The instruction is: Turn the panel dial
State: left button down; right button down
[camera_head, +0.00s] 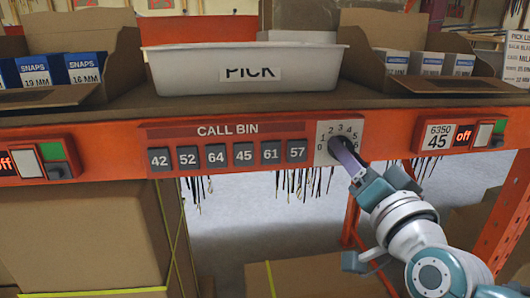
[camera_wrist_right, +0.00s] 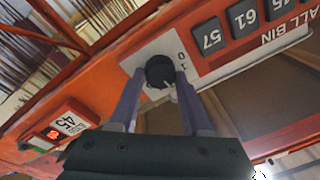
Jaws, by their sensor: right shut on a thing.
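The panel dial is a dark round knob on a white plate (camera_head: 325,130) with numbers around it, at the right end of the call bin panel. In the right wrist view the dial (camera_wrist_right: 160,71) sits between the two fingers of my right gripper (camera_wrist_right: 157,82). The gripper is shut on the dial, one finger on each side. In the head view the right gripper (camera_head: 345,155) reaches the plate from the lower right and hides most of the dial and some numbers. My left gripper is not in view.
The orange shelf beam carries a row of numbered buttons (camera_head: 228,155) left of the dial. A display unit (camera_head: 450,135) reading 45 and off is to the right. A white PICK bin (camera_head: 243,68) stands above. Dark straps hang below the beam.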

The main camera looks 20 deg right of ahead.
jog(key=shift+m, duration=0.7)
jog(key=shift+c, duration=1.8)
grip_release()
jog(key=shift+s, duration=0.1)
jog(key=b+v, duration=0.1)
jog(key=v, duration=0.8)
jog(key=shift+s+a+b, duration=0.2)
jog(key=shift+s+b, duration=0.1)
jog(key=shift+s, duration=0.05)
